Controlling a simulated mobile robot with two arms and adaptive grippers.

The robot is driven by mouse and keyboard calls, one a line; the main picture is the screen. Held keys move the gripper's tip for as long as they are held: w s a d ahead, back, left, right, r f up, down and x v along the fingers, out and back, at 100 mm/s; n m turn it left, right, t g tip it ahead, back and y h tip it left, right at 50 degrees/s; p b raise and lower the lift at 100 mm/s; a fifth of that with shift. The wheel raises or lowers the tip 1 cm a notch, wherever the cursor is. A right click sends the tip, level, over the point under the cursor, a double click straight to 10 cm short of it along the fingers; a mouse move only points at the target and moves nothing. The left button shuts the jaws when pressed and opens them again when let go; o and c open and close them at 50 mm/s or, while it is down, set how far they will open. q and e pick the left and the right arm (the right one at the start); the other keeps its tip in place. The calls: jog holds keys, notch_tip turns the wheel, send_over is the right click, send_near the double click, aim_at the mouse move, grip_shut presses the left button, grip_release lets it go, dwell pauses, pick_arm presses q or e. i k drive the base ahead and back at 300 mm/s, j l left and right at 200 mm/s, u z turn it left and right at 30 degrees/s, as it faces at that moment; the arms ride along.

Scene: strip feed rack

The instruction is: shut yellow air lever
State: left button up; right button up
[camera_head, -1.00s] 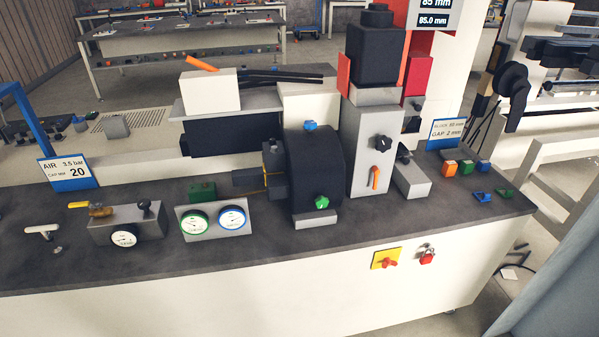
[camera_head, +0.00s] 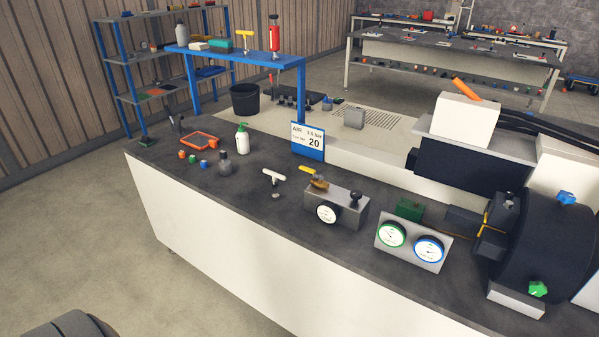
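The yellow air lever (camera_head: 309,170) shows near the middle of the camera_head view. It sits on a brass valve (camera_head: 319,184) on top of a grey block (camera_head: 347,207), and it points up and left from the valve. The block carries a round white gauge (camera_head: 326,213) on its front and a black knob (camera_head: 355,197) on its right end. The block stands on the dark bench top (camera_head: 262,222). Nothing touches the lever.
A white T-handle (camera_head: 273,176) stands just left of the block. A two-gauge panel (camera_head: 413,245) stands to its right. An AIR sign (camera_head: 308,140) is behind. Floor left of the bench is clear.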

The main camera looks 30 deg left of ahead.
aim_at(304, 168)
jog(key=u, duration=1.05)
